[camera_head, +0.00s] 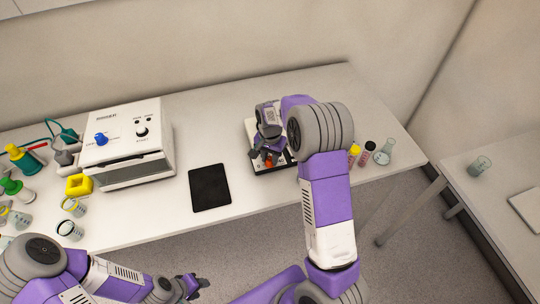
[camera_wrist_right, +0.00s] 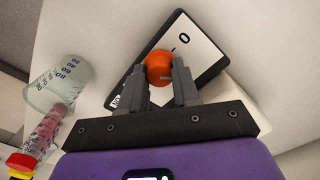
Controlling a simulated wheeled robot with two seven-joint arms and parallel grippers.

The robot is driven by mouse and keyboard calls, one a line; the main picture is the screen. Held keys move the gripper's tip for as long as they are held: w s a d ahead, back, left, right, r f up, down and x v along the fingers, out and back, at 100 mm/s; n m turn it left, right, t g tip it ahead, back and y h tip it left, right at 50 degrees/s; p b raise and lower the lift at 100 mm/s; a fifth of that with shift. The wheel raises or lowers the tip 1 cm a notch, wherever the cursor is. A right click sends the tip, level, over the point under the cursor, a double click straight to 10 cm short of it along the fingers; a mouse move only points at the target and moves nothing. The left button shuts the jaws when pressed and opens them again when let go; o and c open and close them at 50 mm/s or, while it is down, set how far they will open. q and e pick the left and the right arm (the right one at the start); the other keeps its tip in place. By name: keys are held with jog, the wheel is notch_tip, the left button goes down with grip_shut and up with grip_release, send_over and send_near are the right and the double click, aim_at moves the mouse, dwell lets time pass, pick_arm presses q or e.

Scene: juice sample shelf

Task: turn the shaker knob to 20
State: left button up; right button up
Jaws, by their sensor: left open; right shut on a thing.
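The shaker (camera_head: 251,128) is a small white device with a black-edged front panel on the table, partly hidden under my right arm. In the right wrist view its panel (camera_wrist_right: 201,45) has a white label where a dash and a "0" are readable. The orange knob (camera_wrist_right: 158,65) sits on this panel, with a small mark near its lower edge. My right gripper (camera_wrist_right: 164,84) is shut on the knob, one finger on each side. The knob (camera_head: 268,163) barely shows in the head view. My left gripper (camera_head: 196,283) is open and empty, low in front of the table.
A white box-shaped machine (camera_head: 128,140) with a blue knob stands left. A black pad (camera_head: 209,187) lies between it and the shaker. Small vials (camera_head: 367,149) and a flask (camera_head: 385,153) stand right of the shaker. Beakers (camera_head: 70,230) and bottles crowd the far left.

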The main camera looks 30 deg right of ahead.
aim_at(270, 159)
jog(key=m+p, duration=0.1)
jog(key=m, duration=0.2)
jog(key=shift+m, duration=0.4)
jog(key=shift+m+p, duration=0.8)
jog(key=shift+m, duration=0.9)
jog(key=o, duration=1.1)
jog(key=shift+c, duration=0.2)
notch_tip(270, 159, up, 8)
jog(key=shift+f+p, duration=0.2)
jog(key=shift+p, duration=0.2)
jog(key=shift+r, duration=0.1)
